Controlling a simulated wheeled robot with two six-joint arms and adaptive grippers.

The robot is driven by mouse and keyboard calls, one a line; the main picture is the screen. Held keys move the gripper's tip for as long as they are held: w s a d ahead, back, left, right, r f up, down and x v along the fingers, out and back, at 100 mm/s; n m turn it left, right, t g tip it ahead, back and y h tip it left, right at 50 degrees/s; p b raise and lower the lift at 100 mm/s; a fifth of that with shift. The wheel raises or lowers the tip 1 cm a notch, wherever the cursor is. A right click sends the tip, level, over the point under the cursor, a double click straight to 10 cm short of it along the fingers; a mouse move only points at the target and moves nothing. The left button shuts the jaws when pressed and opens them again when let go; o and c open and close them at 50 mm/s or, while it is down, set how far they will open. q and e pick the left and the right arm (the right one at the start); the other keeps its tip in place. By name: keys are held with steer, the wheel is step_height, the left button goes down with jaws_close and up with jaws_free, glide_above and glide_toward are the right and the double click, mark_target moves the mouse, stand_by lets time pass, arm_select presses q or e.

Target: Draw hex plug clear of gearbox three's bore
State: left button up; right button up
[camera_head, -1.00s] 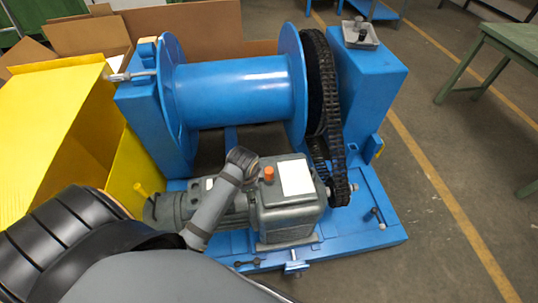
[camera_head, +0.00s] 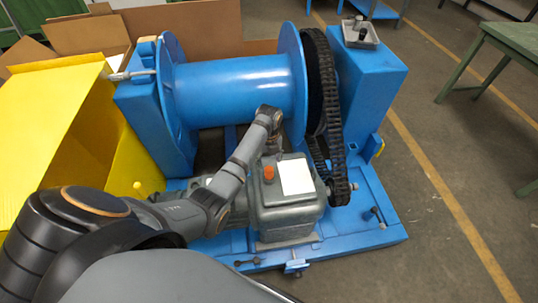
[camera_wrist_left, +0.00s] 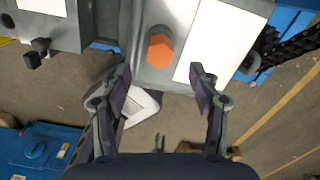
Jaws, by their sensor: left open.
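The orange hex plug (camera_head: 268,174) stands upright on top of the grey gearbox (camera_head: 288,217), beside its white label plate. The plug also shows in the left wrist view (camera_wrist_left: 160,49), on the grey housing; its bore is hidden beneath it. My left gripper (camera_head: 278,152) is small and partly hidden in the head view, near the far edge of the gearbox top. In the left wrist view, its two fingers (camera_wrist_left: 162,80) are spread with nothing between them. The plug lies beyond the fingertips, apart from them. My right gripper is not in view.
A blue drum (camera_head: 235,92) stands behind the gearbox, with a black chain (camera_head: 336,130) on its right. A metal tray (camera_head: 360,35) with dark items sits on the blue pedestal. A yellow box (camera_head: 55,125) is at the left. Open floor lies to the right.

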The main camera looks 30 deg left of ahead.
mark_target(269, 169)
arm_select(q)
step_height(269, 169, down, 7)
steer(key=shift+b, duration=0.4)
steer(key=shift+c, duration=0.5)
steer(key=c, duration=1.1)
steer(key=shift+r+p, duration=1.8)
steer(key=shift+p, duration=0.15)
steer(key=shift+c, duration=0.2)
steer(key=shift+r+p, duration=2.75)
steer(key=shift+p, duration=0.15)
